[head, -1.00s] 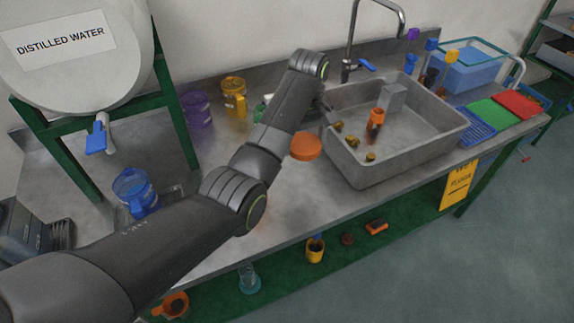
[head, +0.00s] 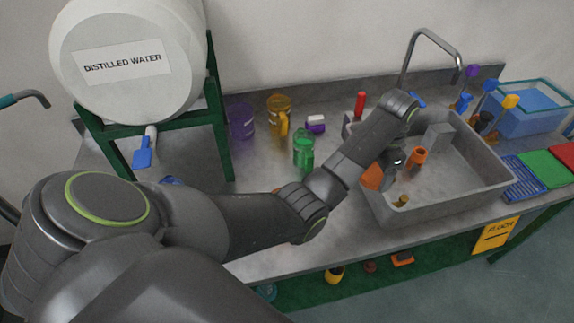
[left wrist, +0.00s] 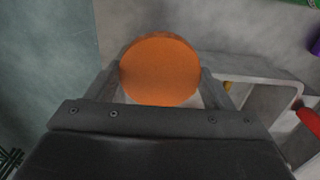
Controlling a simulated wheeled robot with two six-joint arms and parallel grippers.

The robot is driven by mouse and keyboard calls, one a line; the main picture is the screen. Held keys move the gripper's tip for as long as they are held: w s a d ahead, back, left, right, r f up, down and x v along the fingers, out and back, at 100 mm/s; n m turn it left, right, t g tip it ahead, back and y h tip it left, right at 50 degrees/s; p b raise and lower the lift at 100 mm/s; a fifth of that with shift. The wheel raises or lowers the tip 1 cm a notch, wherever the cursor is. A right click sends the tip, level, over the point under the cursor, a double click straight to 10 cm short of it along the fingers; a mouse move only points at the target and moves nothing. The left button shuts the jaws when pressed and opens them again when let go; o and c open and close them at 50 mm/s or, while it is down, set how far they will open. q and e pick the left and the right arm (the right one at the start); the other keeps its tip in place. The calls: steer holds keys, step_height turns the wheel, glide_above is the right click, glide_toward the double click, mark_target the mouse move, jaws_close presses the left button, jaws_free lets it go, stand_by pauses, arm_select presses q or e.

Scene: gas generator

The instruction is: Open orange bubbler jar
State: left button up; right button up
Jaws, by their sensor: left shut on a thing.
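An orange round lid-like piece (left wrist: 160,68) sits between the two fingers of my left gripper (left wrist: 160,88) in the left wrist view, one finger on each side. In the head view the left gripper (head: 388,164) is over the sink's left part, with the orange piece (head: 372,177) at its tip. Whether a jar body hangs under this piece cannot be told. A small orange patch (head: 277,190) shows just behind my left forearm; the rest of it is hidden. My right gripper is not in view.
The grey sink (head: 480,190) holds an orange-topped cylinder (head: 416,158) and small brownish pieces. A green bottle (head: 303,150), yellow mug (head: 279,115), purple container (head: 241,122) and red item (head: 360,103) stand at the counter's back. The distilled water tank (head: 125,65) is at left.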

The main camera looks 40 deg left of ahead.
arm_select(q)
steer(key=s+a+r+m+p, duration=0.1)
steer(key=s+a+m+p, duration=0.25)
steer(key=a+m, duration=0.4)
steer(key=s+a+r+m+p, duration=0.1)
steer(key=s+a+m+p, duration=0.25)
steer(key=a+m, duration=0.35)
steer(key=shift+m, duration=0.75)
steer(key=f+b, duration=1)
steer(key=f, duration=0.1)
steer(key=shift+s+d+f+b, duration=0.15)
steer(key=shift+s+d+b, duration=0.05)
steer(key=shift+d+b, duration=0.2)
step_height(320, 180, down, 2)
steer(key=shift+f+p, duration=0.1)
steer(key=shift+p, duration=0.6)
steer(key=shift+f, duration=2.2)
steer(key=shift+f, duration=0.1)
steer(key=o, duration=0.8)
